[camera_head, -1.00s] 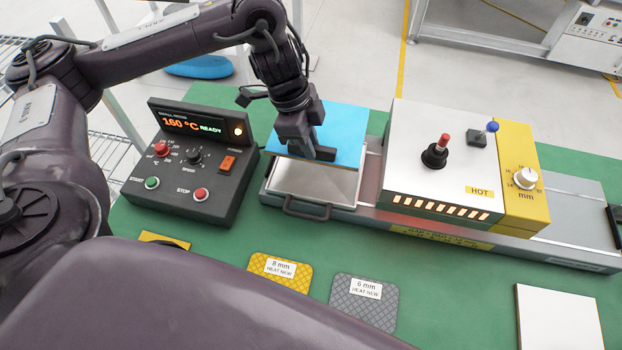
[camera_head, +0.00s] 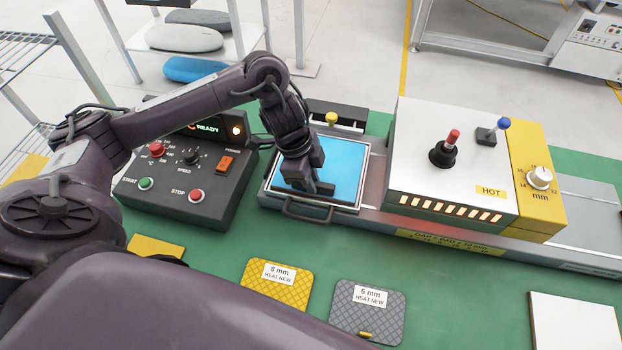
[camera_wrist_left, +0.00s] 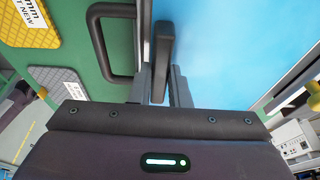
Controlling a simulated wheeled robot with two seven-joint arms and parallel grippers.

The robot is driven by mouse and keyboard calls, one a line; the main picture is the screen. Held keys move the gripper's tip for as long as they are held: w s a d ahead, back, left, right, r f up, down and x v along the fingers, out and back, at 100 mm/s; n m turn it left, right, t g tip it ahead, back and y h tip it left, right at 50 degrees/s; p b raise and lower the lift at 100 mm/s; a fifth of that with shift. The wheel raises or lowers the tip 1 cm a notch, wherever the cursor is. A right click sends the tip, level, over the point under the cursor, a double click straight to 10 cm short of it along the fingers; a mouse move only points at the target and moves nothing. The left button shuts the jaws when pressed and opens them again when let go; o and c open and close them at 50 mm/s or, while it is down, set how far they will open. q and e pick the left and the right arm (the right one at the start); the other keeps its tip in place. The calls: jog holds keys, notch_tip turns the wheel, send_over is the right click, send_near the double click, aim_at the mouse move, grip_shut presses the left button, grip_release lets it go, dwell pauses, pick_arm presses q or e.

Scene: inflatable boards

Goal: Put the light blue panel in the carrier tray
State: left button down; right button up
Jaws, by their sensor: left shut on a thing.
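The light blue panel (camera_head: 348,165) lies within the frame of the carrier tray (camera_head: 351,207), which has a dark handle at its front. It looks flat in the tray, though I cannot tell whether it rests fully on the bottom. My right gripper is not in view.
The heated press (camera_head: 450,165), marked HOT, stands right of the tray. The control box (camera_head: 190,180) is on the left. A yellow 8 mm pad (camera_head: 280,291), a grey 6 mm pad (camera_head: 368,320) and a white board (camera_head: 573,325) lie in front on the green table.

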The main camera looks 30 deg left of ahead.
pick_arm(q)
jog(key=c, duration=1.4)
grip_release()
jog(key=shift+s+f, duration=0.1)
jog(key=shift+o, duration=0.2)
jog(key=p+v, duration=0.3)
jog(key=v, duration=0.9)
